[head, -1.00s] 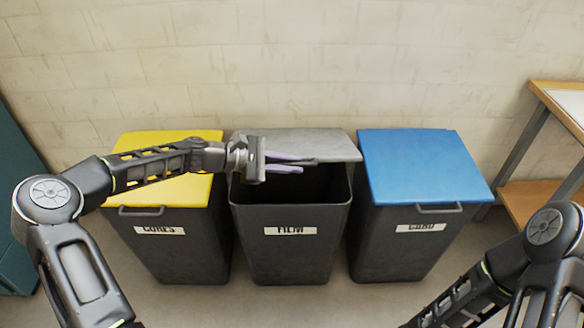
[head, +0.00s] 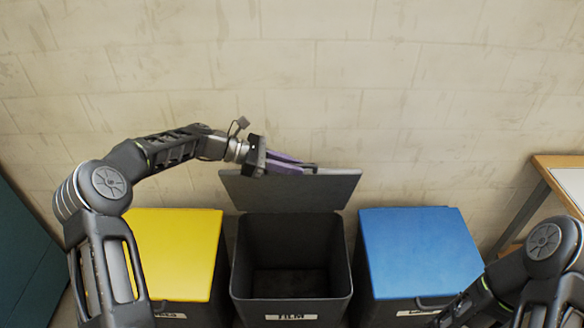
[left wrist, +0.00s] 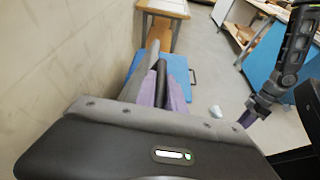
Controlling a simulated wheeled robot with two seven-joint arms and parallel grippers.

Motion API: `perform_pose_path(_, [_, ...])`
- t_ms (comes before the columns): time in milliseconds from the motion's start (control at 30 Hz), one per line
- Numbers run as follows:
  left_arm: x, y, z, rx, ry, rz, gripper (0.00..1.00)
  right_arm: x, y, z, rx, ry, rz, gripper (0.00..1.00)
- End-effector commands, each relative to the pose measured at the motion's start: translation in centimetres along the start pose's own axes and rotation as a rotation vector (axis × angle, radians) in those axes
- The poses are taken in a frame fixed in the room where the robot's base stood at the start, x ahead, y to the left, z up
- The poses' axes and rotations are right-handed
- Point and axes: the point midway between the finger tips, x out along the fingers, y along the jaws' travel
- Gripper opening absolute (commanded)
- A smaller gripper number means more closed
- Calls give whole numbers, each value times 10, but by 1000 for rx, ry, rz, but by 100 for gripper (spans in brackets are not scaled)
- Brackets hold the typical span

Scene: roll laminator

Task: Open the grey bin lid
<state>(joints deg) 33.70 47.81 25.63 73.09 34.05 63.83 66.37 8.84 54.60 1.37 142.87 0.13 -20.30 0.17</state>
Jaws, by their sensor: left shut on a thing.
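The grey lid (head: 335,191) of the middle bin (head: 291,300), labelled FILM, stands steeply raised at the bin's back edge, near the wall. Its dark inner face shows, and the bin's interior is open to view and looks empty. My left gripper (head: 291,166) is at the lid's upper edge, its purple fingers shut on the lid's handle, mostly hidden by the fingers. In the left wrist view the fingers (left wrist: 170,90) reach forward along the wall. My right gripper (left wrist: 246,117) shows small at the right of the left wrist view; its opening is unclear.
A closed yellow-lidded bin (head: 176,250) stands left of the grey one, and a closed blue-lidded bin (head: 420,250) stands right. The wall (head: 420,100) is close behind. A wooden table (head: 565,185) is at the right, a teal cabinet (head: 30,260) at the left.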

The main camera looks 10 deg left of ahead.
Motion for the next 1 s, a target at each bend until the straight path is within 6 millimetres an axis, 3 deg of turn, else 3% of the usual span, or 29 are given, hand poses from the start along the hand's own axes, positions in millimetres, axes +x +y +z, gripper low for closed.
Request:
perform_pose_path(467, [-1, 0, 0, 1, 4, -1, 0, -1, 0, 1, 1, -2, 1, 36])
perform_pose_path(500, [-1, 0, 0, 1, 4, -1, 17, -1, 0, 1, 1, -2, 1, 36])
perform_pose_path(567, [-1, 0, 0, 1, 4, -1, 22, -1, 0, 1, 1, -2, 1, 36])
perform_pose_path(1000, [-3, 1, 0, 1, 3, 1, 22, -1, 0, 1, 1, -1, 1, 36])
